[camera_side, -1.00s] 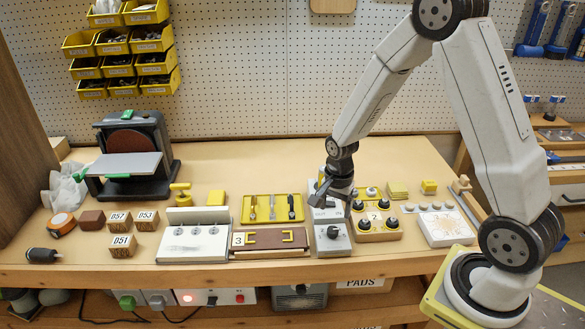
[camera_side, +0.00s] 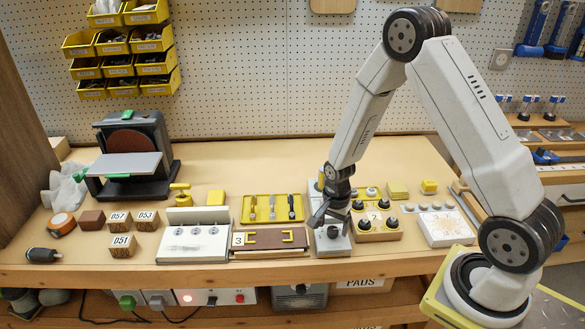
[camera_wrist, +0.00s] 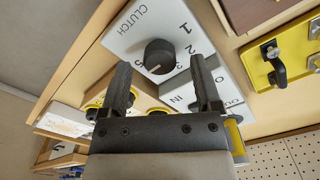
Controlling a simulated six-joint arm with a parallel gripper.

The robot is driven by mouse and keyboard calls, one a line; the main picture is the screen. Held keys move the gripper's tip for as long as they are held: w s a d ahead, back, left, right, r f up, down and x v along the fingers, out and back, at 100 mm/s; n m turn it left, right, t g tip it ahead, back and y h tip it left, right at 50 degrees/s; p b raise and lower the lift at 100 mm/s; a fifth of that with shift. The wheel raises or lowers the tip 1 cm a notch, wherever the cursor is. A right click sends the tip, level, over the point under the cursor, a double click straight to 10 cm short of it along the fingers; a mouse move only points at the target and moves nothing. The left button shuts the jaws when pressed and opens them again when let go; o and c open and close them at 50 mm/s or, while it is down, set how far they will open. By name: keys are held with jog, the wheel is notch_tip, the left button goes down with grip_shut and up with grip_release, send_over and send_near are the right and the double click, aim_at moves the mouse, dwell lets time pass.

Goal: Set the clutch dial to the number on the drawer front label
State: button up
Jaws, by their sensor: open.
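The clutch dial is a dark round knob (camera_wrist: 159,56) on a pale plate marked CLUTCH (camera_wrist: 128,35). My gripper (camera_side: 330,222) is open over the box, pointing down. In the wrist view the knob shows between its fingertips; contact cannot be told. The drawer front label (camera_side: 238,239) reads 3, left of the box.
A yellow tool tray (camera_side: 272,219) is behind.

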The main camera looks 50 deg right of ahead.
jog(key=shift+f, duration=0.75)
jog(key=shift+c, duration=0.2)
grip_shut()
